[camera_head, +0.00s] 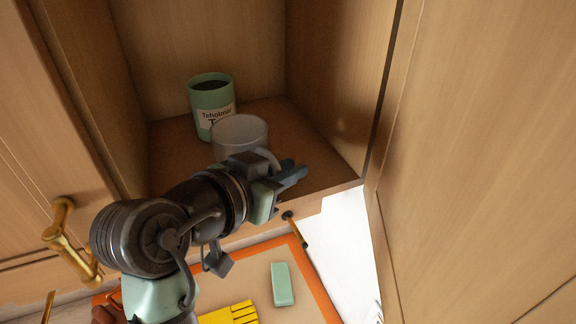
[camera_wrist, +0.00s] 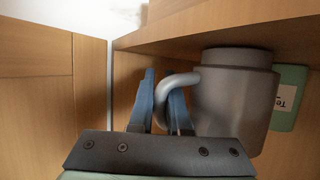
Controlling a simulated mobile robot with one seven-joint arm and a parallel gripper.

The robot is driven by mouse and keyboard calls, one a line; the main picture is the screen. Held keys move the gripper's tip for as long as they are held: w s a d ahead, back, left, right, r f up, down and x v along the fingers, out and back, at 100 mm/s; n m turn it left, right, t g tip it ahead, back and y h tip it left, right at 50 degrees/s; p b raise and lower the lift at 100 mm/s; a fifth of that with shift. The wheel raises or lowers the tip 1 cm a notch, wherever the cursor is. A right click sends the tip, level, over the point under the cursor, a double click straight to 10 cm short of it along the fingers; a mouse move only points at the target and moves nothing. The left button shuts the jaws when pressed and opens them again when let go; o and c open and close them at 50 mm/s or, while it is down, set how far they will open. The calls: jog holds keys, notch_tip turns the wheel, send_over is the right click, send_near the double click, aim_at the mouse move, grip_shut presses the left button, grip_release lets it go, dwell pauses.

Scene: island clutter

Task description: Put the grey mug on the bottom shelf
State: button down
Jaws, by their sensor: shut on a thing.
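The grey mug (camera_head: 238,133) is inside the open cabinet, upright above or on the bottom shelf (camera_head: 170,160). My gripper (camera_head: 288,173) is shut on its handle, at the shelf's front right. In the wrist view, which looks upside down, the handle passes between the blue fingers of my gripper (camera_wrist: 164,88). There the mug body (camera_wrist: 232,100) stands right of the fingers, its base close to the shelf board (camera_wrist: 225,30). I cannot tell whether the base touches the board. My wrist hides the mug's lower part in the head view.
A green labelled canister (camera_head: 211,100) stands on the shelf just behind the mug, partly hidden by it. Cabinet walls close in on both sides. Below lie an orange-edged board (camera_head: 318,280), a green block (camera_head: 282,284) and a yellow item (camera_head: 232,314). Shelf room shows right of the mug.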

jog(key=shift+f, duration=0.1)
jog(key=c, duration=0.9)
grip_release()
jog(key=shift+o, duration=0.2)
